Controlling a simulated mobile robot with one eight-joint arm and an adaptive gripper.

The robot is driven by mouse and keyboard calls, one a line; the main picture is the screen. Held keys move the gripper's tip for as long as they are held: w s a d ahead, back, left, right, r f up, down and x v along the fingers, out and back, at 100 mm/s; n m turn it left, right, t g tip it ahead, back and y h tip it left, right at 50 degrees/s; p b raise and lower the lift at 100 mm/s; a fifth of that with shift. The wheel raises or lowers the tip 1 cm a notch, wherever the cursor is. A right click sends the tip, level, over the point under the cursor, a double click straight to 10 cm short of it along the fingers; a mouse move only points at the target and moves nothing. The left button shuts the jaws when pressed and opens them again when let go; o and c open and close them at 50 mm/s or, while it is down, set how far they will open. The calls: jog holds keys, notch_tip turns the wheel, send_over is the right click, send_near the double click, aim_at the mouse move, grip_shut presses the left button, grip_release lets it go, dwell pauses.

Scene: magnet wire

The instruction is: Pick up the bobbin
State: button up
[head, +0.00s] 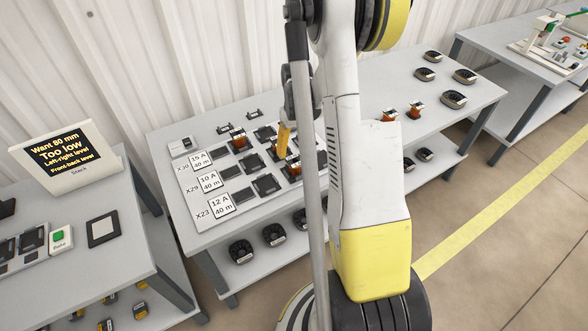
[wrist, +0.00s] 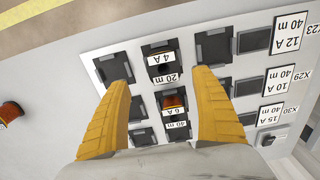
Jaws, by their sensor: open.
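Copper-coloured bobbins with white labels stand in dark square holders on a white board. In the wrist view, one bobbin (wrist: 174,103) labelled 6 A, 40 m sits between my fingers. Another bobbin (wrist: 160,62), labelled 4 A, 20 m, sits just beyond my fingertips. My gripper (wrist: 163,80) is open, with a yellow finger on either side and nothing held. In the head view, the gripper (head: 283,140) points down over the board, partly hidden by my arm. A bobbin (head: 238,138) shows left of it. Two more bobbins (head: 403,112) stand on the bench right of my arm.
The board (head: 226,184) has several empty dark holders and rating labels at its left edge. Several dark round parts (head: 453,98) lie at the bench's right end. A screen (head: 64,148) on the left bench reads "Want 80 mm, Too low". The lower shelf holds more parts.

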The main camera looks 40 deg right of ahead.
aim_at(295, 160)
jog(key=f+b, duration=0.1)
jog(key=f, duration=0.1)
jog(key=f+b, duration=0.1)
jog(key=f, duration=0.1)
jog(key=f+b, duration=0.1)
jog(key=f, duration=0.1)
jog(key=shift+a, duration=0.35)
jog(key=shift+r, duration=0.15)
jog(key=c, duration=1.4)
